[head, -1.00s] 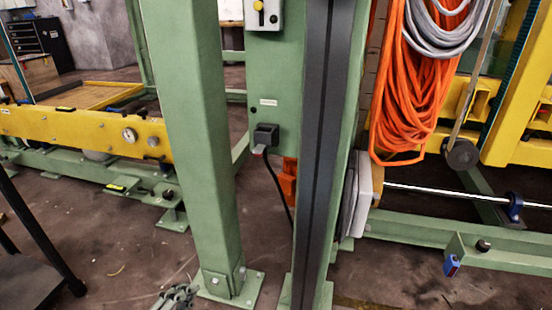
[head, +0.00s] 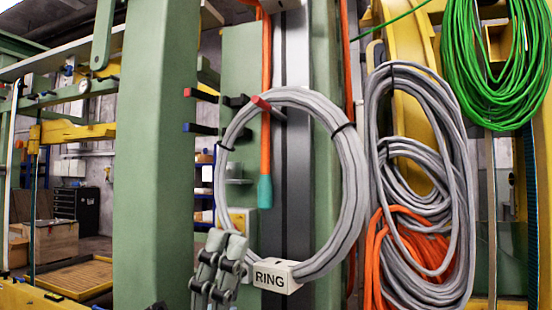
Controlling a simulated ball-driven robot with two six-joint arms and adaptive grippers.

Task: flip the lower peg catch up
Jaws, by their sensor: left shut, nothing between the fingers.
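A grey cable ring (head: 352,190) with a white RING tag (head: 275,276) hangs from a dark peg with a red tip (head: 262,104) in front of the green column. More dark pegs stick out to the left: one with a red tip (head: 201,95) and a lower one with a blue tip (head: 199,129). I cannot tell which small part is the lower peg catch or how it lies. My left gripper (head: 226,240) is shut and empty, fingers up, at the lower left of the ring, beside the tag. I cannot tell whether it touches the ring. My right gripper is out of view.
A thick green post (head: 155,160) stands left of my gripper. An orange cable with a teal end (head: 265,190) hangs inside the ring. Grey coils (head: 462,200), orange coils (head: 375,265) and a green coil (head: 500,60) hang to the right.

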